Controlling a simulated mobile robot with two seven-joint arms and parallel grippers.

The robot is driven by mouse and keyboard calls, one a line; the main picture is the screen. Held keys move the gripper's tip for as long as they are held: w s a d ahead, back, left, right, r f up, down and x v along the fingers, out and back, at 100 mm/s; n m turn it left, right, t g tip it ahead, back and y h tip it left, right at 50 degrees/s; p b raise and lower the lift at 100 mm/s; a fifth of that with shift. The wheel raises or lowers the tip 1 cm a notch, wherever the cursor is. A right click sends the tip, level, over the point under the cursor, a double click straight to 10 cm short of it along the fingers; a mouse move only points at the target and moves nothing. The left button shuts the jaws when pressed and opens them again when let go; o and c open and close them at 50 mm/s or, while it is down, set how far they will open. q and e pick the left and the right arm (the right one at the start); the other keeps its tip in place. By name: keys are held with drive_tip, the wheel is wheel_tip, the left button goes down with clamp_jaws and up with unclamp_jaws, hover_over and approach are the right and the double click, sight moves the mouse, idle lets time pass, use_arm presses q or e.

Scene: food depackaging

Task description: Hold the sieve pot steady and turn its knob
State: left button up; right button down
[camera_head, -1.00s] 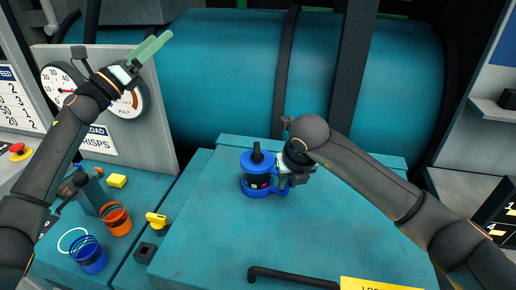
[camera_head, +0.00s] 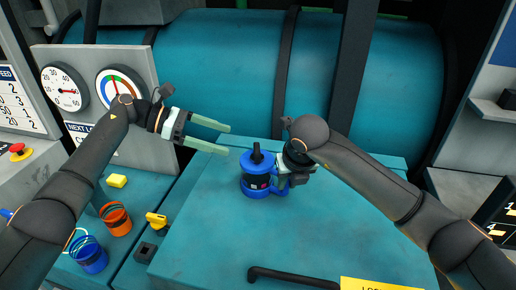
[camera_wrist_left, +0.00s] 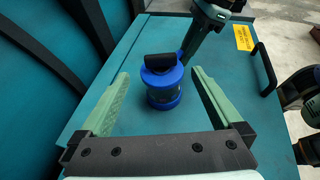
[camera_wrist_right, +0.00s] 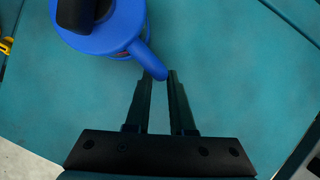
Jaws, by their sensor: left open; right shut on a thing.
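The sieve pot (camera_head: 257,174) is a blue pot with a dark middle and a black knob (camera_head: 257,152) on its lid. It stands upright on the teal table top. In the left wrist view the pot (camera_wrist_left: 163,92) and its black knob (camera_wrist_left: 160,62) show between the fingers, farther out. My left gripper (camera_head: 229,139) is open and empty, up and to the left of the pot. My right gripper (camera_head: 287,182) is shut on the pot's blue handle at the pot's right side. In the right wrist view the handle (camera_wrist_right: 150,62) reaches the fingertips (camera_wrist_right: 160,76).
A yellow block (camera_head: 116,181), an orange cup (camera_head: 116,219), a blue cup (camera_head: 89,255) and a yellow item (camera_head: 156,220) stand on the lower surface at left. A black handle bar (camera_head: 295,277) lies along the front. The table in front of the pot is clear.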

sight(258, 147)
use_arm(q)
drive_tip(key=x, duration=1)
drive_tip(key=shift+d, duration=0.2)
drive_tip(key=c, duration=1.3)
drive_tip(key=shift+w+a, duration=0.1)
